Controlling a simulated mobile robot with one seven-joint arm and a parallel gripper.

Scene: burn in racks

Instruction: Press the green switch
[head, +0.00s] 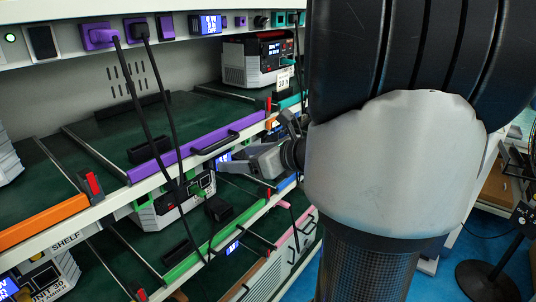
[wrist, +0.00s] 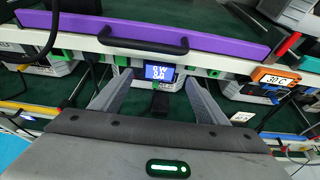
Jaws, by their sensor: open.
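My gripper (wrist: 157,92) is open and empty, its two grey fingers pointing at a white rack rail. It also shows in the head view (head: 245,163), left of my arm, at the rail below the purple drawer front. In the wrist view, a blue lit display (wrist: 158,72) is framed between the fingertips on that rail. A small green fitting (wrist: 122,61) sits left of the display and another green fitting (wrist: 213,73) sits right of it. I cannot tell which is the green switch. Contact between fingers and rail cannot be judged.
A purple drawer front (wrist: 150,33) with a black handle projects above the rail. A green drawer front (head: 205,249) lies below. Black cables (head: 165,120) hang in front of the racks at left. An orange label plate (wrist: 275,78) is at right.

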